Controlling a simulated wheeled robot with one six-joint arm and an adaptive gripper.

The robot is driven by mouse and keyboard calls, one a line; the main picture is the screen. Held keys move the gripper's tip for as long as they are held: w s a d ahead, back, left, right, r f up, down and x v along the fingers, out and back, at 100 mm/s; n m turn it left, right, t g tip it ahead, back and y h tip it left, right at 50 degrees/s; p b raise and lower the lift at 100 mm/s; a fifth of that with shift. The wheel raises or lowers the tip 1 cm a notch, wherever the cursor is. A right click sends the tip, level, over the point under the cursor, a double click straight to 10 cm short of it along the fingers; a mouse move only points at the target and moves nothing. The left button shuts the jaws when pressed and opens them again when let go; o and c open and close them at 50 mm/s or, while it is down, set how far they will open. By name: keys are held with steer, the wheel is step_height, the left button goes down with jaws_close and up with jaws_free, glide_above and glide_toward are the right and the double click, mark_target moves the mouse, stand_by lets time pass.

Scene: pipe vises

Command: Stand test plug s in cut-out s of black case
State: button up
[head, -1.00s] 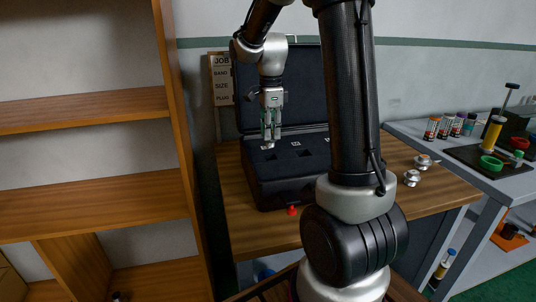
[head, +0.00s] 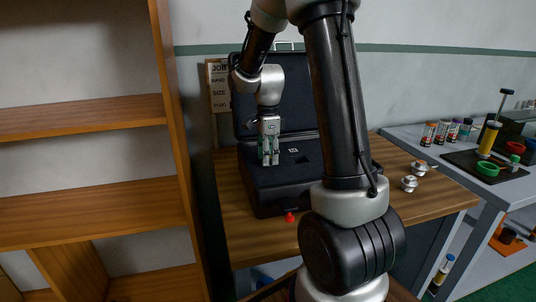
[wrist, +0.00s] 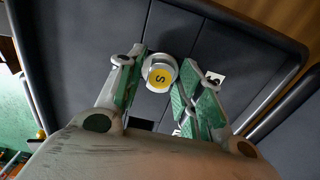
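Test plug s (wrist: 158,73) is a round metal plug with a yellow top marked S. In the wrist view it sits between the fingertips of my gripper (wrist: 161,62), with the pads against its sides. In the head view my gripper (head: 269,162) points straight down over the left part of the black case (head: 283,197), whose lid stands open behind.
A red knob-like piece (head: 289,217) is at the case's front. Two metal parts (head: 409,183) lie on the wooden table to the right. A grey bench (head: 447,168) with coloured cylinders stands further right, a wooden shelf (head: 88,190) at the left.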

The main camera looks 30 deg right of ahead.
steer(key=shift+r, duration=0.15)
step_height(320, 180, up, 12)
steer(key=s+a+r+n+t, duration=0.1)
steer(key=s+a+n+t, duration=0.1)
steer(key=s+n, duration=0.8)
steer(key=s+a+r+n+t, duration=0.1)
steer(key=s+a+n+t, duration=0.1)
steer(key=s+n, duration=0.9)
steer(key=s+a, duration=0.1)
steer(key=s, duration=0.1)
steer(key=shift+s+r, duration=0.15)
steer(key=shift+s, duration=0.2)
